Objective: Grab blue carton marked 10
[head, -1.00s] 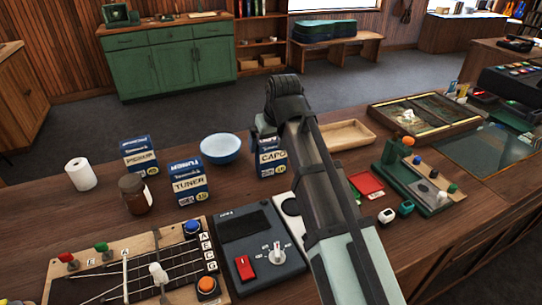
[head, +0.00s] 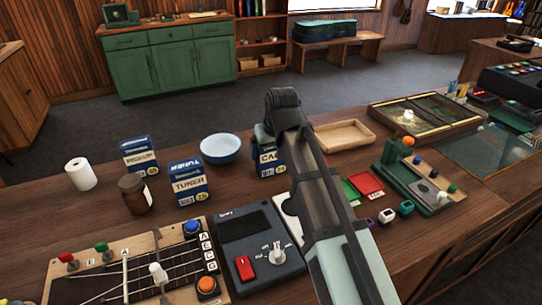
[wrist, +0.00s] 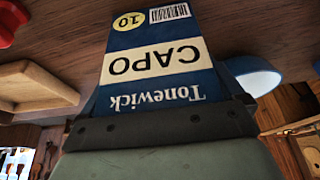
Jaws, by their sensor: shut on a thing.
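The blue carton marked 10 (wrist: 152,60) reads "CAPO" and "Tonewick" on a white and blue face, upside down in the wrist view. My gripper (wrist: 160,126) is shut on its top end. In the head view the carton (head: 266,162) stands upright behind my arm, which hides its right side. My gripper (head: 266,136) is at the carton's top there, largely hidden by my wrist. I cannot tell whether the carton's base touches the counter.
A blue "TUNER" carton (head: 188,186) and a blue "PICKUP" carton (head: 140,158) stand to the left. A blue bowl (head: 221,149) is close by on the left. A wooden tray (head: 343,135) lies to the right. A grey device (head: 246,225) sits in front.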

